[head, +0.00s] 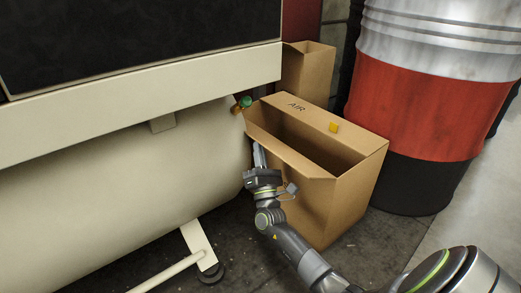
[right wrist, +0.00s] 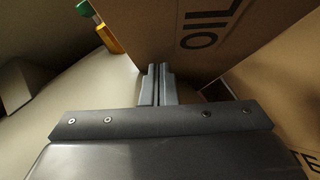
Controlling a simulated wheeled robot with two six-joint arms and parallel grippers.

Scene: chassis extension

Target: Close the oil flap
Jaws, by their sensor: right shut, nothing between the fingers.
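An open cardboard box (head: 335,200) stands beside a cream tank. My right gripper (head: 258,148) is shut and empty, between the tank and this flap. Its fingertips (right wrist: 158,70) are close to the flap; I cannot tell whether they touch. My left gripper is not in view.
The flap marked AIR (head: 296,106) lies along the box's far side, with a small yellow piece (head: 333,127) near it. The cream tank (head: 120,170) with a green-and-orange valve (head: 243,103) crowds the left. A red drum (head: 420,105) stands right. Another box (head: 307,70) stands behind.

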